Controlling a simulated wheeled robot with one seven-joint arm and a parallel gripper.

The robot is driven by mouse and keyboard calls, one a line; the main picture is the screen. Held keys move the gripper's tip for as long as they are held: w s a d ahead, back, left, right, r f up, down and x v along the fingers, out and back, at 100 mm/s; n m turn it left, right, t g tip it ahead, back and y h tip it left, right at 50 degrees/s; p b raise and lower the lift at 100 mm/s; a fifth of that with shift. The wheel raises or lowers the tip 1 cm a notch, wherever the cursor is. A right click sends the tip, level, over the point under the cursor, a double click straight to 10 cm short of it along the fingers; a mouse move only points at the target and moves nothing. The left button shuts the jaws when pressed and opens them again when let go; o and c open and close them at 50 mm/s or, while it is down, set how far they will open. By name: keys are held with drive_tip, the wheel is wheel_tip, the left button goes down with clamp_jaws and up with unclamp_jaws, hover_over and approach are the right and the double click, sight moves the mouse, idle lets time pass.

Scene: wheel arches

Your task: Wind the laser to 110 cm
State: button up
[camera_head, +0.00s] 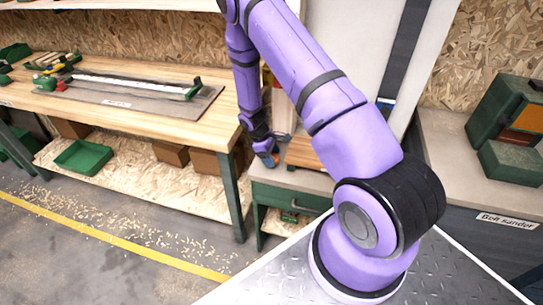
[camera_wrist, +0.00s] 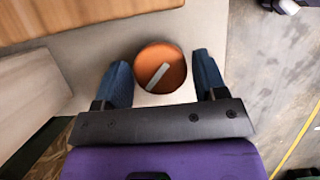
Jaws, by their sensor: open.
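An orange round knob (camera_wrist: 161,68) with a white pointer bar across its face lies between the two dark blue fingers of my gripper (camera_wrist: 162,62) in the wrist view. The pointer slants from lower left to upper right. The fingers are open, with a gap to the knob on each side. In the head view my gripper (camera_head: 268,153) is low at the front of a pale counter, and a little orange shows at its tip. No laser or centimetre reading can be made out.
A wooden bench (camera_head: 150,121) at left carries a long grey plate (camera_head: 130,103) with a pale strip and a green piece (camera_head: 193,90). A wooden board (camera_head: 303,153) lies beside my gripper. A green machine (camera_head: 497,108) stands right. The floor at left is open, with shavings.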

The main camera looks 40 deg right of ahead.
drive_tip(key=v, duration=1)
drive_tip(key=shift+w+r, duration=0.15)
drive_tip(key=shift+r, duration=0.15)
drive_tip(key=shift+a, duration=0.1)
